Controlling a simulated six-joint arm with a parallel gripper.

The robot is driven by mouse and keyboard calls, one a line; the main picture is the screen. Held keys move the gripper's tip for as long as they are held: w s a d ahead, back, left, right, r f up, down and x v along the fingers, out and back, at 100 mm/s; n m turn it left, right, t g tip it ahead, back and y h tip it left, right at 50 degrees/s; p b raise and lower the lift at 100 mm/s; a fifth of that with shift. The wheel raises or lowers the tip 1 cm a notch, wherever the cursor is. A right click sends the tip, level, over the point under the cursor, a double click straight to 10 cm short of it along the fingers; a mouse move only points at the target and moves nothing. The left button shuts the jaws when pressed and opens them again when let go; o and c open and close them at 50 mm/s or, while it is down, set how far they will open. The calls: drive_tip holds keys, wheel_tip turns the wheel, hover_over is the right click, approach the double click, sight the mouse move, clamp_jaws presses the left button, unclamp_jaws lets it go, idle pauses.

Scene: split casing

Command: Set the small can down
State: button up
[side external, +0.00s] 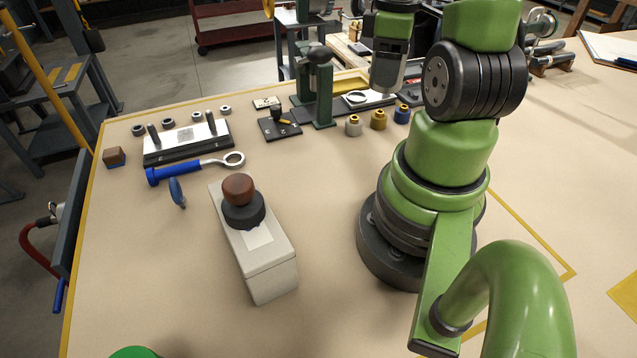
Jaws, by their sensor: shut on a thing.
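My gripper (387,88) points down at the top middle, above the back of the bench. It is shut, but its fingertips and what they hold are small and hard to make out. Three small cans stand in a row just in front of and below it: a silver one (353,126), a gold one (379,119) and a blue one (402,113). The blue one is closest to the arm's base. I cannot tell from this view which can, if any of these, is between the jaws.
A green lever press (318,90) stands left of the cans, beside a pale plate with a ring (357,98). A pinned block (187,142), a blue-handled wrench (195,168) and a long grey box with a knob (262,262) lie further left. The bench between box and base is clear.

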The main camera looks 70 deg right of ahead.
drive_tip(key=w+a+n, duration=0.4)
drive_tip(key=a+n, duration=0.3)
drive_tip(key=n, duration=0.1)
drive_tip(key=w+a+n, duration=0.3)
drive_tip(key=a+n, duration=0.4)
drive_tip(key=n, duration=0.2)
drive_tip(key=shift+m, duration=0.3)
drive_tip(key=shift+w+d+f, duration=0.1)
drive_tip(key=shift+d+f, duration=0.05)
drive_tip(key=shift+f, duration=7.4)
drive_tip(key=shift+f, duration=0.15)
drive_tip(key=o, duration=1.1)
drive_tip(key=shift+c, duration=0.2)
